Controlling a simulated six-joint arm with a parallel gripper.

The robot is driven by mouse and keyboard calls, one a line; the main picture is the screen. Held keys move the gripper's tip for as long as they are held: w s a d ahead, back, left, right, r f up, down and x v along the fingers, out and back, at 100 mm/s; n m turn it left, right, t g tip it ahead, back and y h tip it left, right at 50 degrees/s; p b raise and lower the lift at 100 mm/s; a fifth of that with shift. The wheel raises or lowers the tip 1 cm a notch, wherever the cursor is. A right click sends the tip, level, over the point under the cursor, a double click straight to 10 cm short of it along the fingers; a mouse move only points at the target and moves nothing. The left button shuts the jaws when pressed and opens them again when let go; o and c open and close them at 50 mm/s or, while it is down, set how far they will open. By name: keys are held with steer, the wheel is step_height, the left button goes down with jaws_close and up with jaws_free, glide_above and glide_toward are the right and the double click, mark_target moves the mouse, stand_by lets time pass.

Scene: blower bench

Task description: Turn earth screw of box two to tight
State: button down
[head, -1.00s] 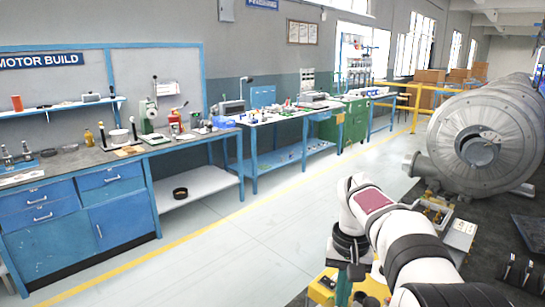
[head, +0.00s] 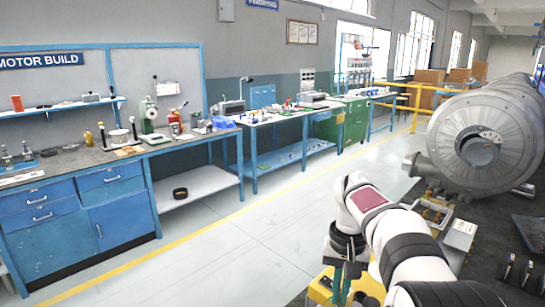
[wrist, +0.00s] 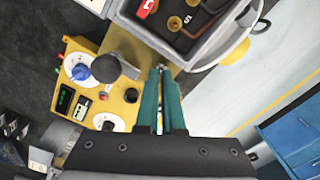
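My gripper (wrist: 160,72) has two teal fingers close together, with their tips by the near edge of a grey open box (wrist: 206,56). I see nothing clearly held between them. The box shows brass terminals, a red part and a pale mark like a 5 or S inside. I cannot tell which box is box two, and no earth screw can be made out. In the head view my gripper (head: 341,284) points down over the yellow unit (head: 322,286), and my arm hides much of what lies below.
The yellow unit (wrist: 117,112) at left in the wrist view carries a blue knob (wrist: 79,71), a dark round knob and a green display. In the head view, a pale box with brass parts (head: 434,215) and a white box (head: 460,235) sit near the large grey blower (head: 475,140).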

steer(key=shift+s, duration=0.1)
steer(key=shift+s+a, duration=0.15)
steer(key=shift+s+r, duration=0.1)
steer(key=shift+r, duration=0.05)
step_height(320, 180, up, 6)
steer(key=shift+f, duration=0.15)
steer(key=shift+d+f, duration=0.15)
steer(key=shift+f, duration=1.4)
steer(key=shift+d+f, duration=0.15)
steer(key=shift+f, duration=1.35)
steer(key=shift+w, duration=0.35)
